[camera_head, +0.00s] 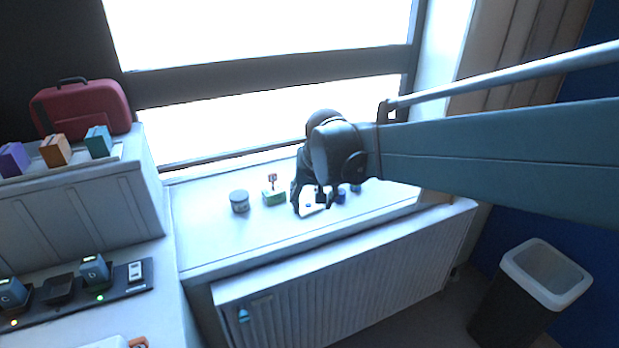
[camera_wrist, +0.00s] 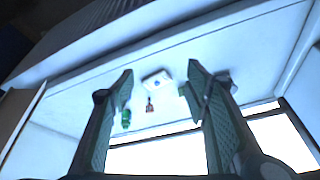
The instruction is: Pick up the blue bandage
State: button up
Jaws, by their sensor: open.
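My gripper (camera_head: 312,202) is over the windowsill, its fingers apart and pointing down. In the wrist view my gripper (camera_wrist: 161,82) is open with nothing held between its fingers. A small dark blue item (camera_head: 340,195), possibly the blue bandage, is just right of the fingers in the head view. Another bluish item (camera_head: 355,188) is beyond it, partly hidden by my arm. A flat white item with a blue spot (camera_wrist: 157,82) lies beyond the fingertips in the wrist view. I cannot tell for certain which item is the bandage.
A grey tin (camera_head: 240,201) and a green box with a red-topped marker (camera_head: 273,196) stand left on the sill (camera_head: 215,235). The window is close behind; a radiator (camera_head: 345,290) is below.

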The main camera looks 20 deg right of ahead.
jog(key=w+d+m+g+p, duration=0.1)
jog(key=w+d+m+p, duration=0.15)
jog(key=w+d, duration=0.4)
jog(key=m+g+p, duration=0.3)
jog(key=m+p, duration=0.1)
jog(key=p, duration=0.5)
send_over(340, 191)
jog(key=a, duration=0.1)
jog(key=shift+h, duration=0.3)
jog(key=f, duration=1.2)
jog(key=shift+s+a, duration=0.15)
jog(key=shift+s, duration=0.05)
jog(key=shift+w+d+f, duration=0.1)
jog(key=shift+d+f, duration=0.1)
jog(key=shift+f, duration=0.1)
jog(key=shift+f, duration=0.1)
jog(key=shift+d+f, duration=0.15)
jog(key=shift+f, duration=1)
jog(key=shift+d+f+p, duration=0.15)
jog(key=shift+f, duration=1.15)
jog(key=shift+d+f+p, duration=0.15)
jog(key=shift+f, duration=1.15)
